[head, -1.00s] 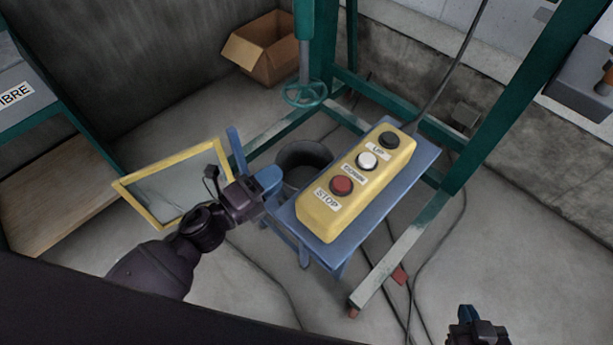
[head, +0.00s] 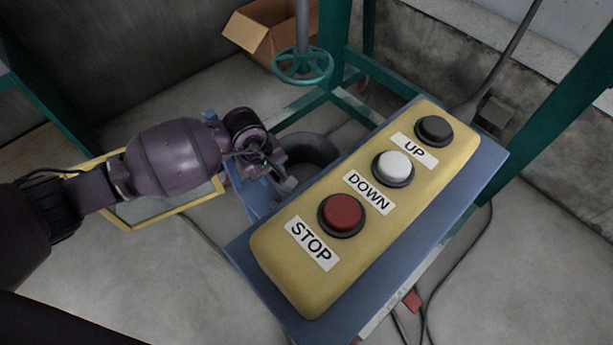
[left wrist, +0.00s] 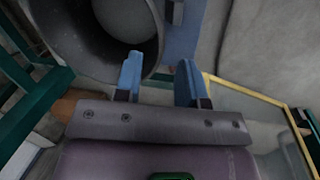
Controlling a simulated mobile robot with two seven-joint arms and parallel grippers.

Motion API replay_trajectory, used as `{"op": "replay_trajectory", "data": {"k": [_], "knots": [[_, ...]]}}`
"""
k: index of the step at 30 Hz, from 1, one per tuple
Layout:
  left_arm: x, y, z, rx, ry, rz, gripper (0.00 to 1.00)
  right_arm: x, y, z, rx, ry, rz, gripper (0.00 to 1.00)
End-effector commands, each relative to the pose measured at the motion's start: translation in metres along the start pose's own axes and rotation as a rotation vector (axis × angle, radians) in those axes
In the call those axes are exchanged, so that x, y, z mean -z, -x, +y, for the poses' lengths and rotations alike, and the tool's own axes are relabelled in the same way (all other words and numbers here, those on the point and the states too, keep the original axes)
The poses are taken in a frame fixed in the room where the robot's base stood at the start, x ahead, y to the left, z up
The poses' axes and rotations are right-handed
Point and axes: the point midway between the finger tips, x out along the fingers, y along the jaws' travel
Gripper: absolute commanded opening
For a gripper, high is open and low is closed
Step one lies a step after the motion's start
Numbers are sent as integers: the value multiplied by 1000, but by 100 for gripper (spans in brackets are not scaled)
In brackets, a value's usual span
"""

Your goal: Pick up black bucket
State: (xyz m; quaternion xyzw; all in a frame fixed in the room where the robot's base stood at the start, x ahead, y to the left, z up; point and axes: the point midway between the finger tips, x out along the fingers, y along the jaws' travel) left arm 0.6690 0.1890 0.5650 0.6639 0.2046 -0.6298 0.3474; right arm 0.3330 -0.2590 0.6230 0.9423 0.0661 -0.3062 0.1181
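The black bucket (head: 309,152) stands on the floor behind the yellow control box, partly hidden by the box and my left arm. In the left wrist view the bucket (left wrist: 85,60) shows at the upper left, with its open mouth and rim. My left gripper (head: 279,180) is at the bucket's near left side. In the left wrist view the gripper (left wrist: 158,80) has its two blue fingers apart, with the left finger overlapping the bucket's rim in the picture. Nothing is seen held between the fingers. My right gripper is out of view.
The yellow control box (head: 280,257) with UP, DOWN and STOP buttons sits on a blue stand (head: 247,262) right beside the bucket. A teal handwheel (head: 302,66) and frame stand behind. A yellow-edged panel (head: 165,216) lies left; a cardboard box (head: 262,30) is at the back.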

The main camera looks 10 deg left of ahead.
Motion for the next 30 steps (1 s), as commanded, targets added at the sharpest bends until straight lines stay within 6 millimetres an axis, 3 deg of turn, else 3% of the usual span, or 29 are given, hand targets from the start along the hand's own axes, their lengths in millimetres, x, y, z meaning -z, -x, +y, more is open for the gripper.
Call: {"op": "replay_trajectory", "data": {"k": [3, 6, 15, 23, 30], "knots": [[22, -3, 0, 49, -70, 84, 37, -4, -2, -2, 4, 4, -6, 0], [29, -7, 0, 66, -91, 112, 37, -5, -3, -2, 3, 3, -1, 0], [34, -48, -3, 68, -93, 112, 37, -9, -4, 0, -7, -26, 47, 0], [36, -61, -2, 64, -92, 115, 37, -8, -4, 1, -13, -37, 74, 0], [37, -94, -4, 68, -91, 108, 37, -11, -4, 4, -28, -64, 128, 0]]}}
